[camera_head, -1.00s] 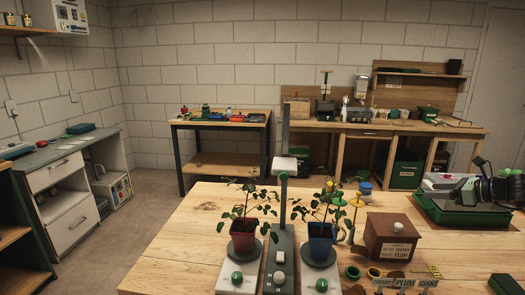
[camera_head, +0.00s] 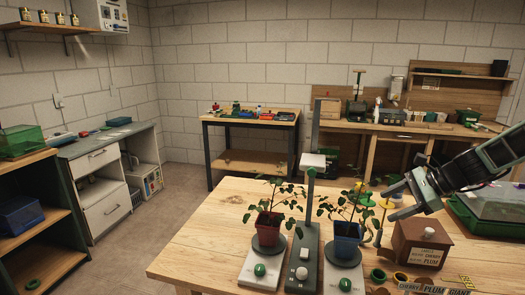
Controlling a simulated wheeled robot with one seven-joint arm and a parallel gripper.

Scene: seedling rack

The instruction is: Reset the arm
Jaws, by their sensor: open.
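My gripper (camera_head: 388,203) is at the right of the head view, reaching in from the right edge. Its two fingers point left and are apart, with nothing seen between them. It shows above and in front of the brown wooden box (camera_head: 420,243) with a label, close to the plant in the blue pot (camera_head: 346,240). Whether it touches any leaves I cannot tell. A second plant in a red pot (camera_head: 268,227) stands further left. Both pots are upright on dark round plates of white units with green knobs.
A grey post (camera_head: 310,215) stands between the plants on the wooden table (camera_head: 205,220). A green tray (camera_head: 490,222) with a clear lid is at the right. The table's left part is clear.

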